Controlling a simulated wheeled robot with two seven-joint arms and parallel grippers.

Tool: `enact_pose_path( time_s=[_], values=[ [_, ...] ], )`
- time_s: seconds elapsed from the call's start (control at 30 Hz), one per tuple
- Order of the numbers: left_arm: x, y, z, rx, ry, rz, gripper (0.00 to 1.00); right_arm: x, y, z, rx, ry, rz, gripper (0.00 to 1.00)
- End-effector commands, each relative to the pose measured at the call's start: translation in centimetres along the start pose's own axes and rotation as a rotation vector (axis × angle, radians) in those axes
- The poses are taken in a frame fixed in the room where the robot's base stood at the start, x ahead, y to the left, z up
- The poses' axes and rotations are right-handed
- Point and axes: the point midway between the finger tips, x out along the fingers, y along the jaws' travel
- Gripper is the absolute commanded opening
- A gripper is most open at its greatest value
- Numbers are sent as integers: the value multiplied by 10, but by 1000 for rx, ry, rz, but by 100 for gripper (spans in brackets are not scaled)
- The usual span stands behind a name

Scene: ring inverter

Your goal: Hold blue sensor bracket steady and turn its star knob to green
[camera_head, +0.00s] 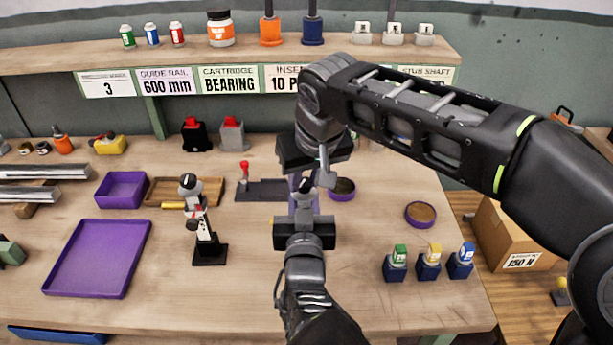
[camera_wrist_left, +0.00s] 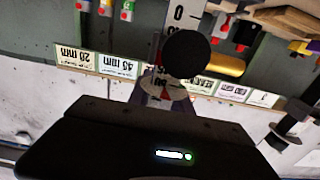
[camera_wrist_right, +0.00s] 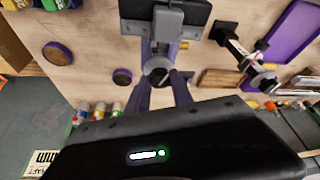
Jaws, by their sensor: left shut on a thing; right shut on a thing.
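My left gripper (camera_head: 304,212) reaches in from the bottom, and my right gripper (camera_head: 306,182) comes down from above; they meet over the middle of the bench. Both are shut on one small part, presumably the sensor bracket, with a dark rounded knob (camera_head: 305,187) between them. The part is mostly hidden by the fingers, so its blue colour and the knob's colour marks cannot be made out. In the right wrist view a round grey piece (camera_wrist_right: 158,73) sits between my right fingertips, facing the left gripper. In the left wrist view a pale disc (camera_wrist_left: 165,87) shows between the left fingers.
A black-based stand (camera_head: 210,252) with a white post stands left of the grippers. Purple trays (camera_head: 97,258) lie farther left. Several small blue blocks (camera_head: 428,270) with coloured tops stand at right. A labelled shelf (camera_head: 190,57) spans the back.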

Motion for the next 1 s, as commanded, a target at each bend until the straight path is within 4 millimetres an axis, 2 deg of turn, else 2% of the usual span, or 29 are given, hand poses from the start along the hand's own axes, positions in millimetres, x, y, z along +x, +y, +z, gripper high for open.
enact_pose_path(
  time_s=[0.7,1.0],
  values=[
    [0,0,0,0,1,-1,0,1,-7,-3,623,1,261,0],
    [0,0,0,-1,1,-1,0,2,-8,-4,835,0,348,0]
  ],
)
